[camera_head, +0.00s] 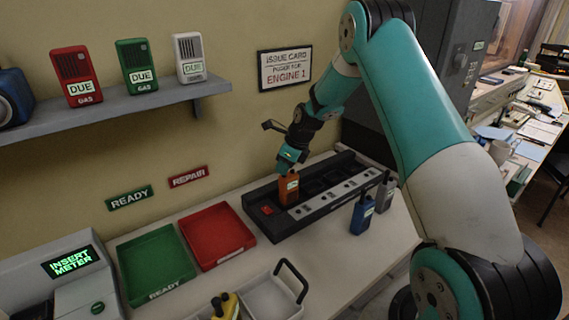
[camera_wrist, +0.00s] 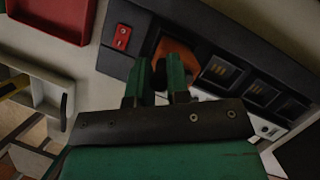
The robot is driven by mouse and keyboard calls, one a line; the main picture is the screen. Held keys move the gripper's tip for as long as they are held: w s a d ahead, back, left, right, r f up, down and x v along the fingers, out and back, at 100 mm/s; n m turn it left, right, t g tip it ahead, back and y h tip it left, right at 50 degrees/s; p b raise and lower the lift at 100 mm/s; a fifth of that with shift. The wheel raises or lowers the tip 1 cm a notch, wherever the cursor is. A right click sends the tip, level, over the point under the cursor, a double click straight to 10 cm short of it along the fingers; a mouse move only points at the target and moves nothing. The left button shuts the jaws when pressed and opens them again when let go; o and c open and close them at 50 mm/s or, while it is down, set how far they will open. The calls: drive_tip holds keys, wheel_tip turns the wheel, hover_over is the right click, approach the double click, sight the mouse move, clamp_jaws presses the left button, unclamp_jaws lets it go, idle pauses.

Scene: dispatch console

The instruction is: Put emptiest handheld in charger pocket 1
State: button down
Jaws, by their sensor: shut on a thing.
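An orange handheld (camera_head: 288,190) stands upright at the left-end pocket of the black charger (camera_head: 330,205). My gripper (camera_head: 287,172) is above it and shut on its top. In the wrist view my gripper's fingers (camera_wrist: 161,90) close on the orange handheld (camera_wrist: 172,55), which sits within the charger's pocket row. How deep it is seated I cannot tell. The pockets to its right look empty. A blue handheld (camera_head: 362,214) and a grey handheld (camera_head: 384,192) stand on the counter in front of the charger's right part. Their charge levels are too small to read.
A red tray (camera_head: 217,235) and a green tray (camera_head: 155,265) lie left of the charger. A white handled tray (camera_head: 275,298) with a yellow handheld (camera_head: 226,306) beside it is at the front. A shelf (camera_head: 130,107) with gas meters hangs above left.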

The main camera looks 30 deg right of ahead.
drive_tip(key=shift+f, duration=0.1)
drive_tip(key=c, duration=1.1)
unclamp_jaws()
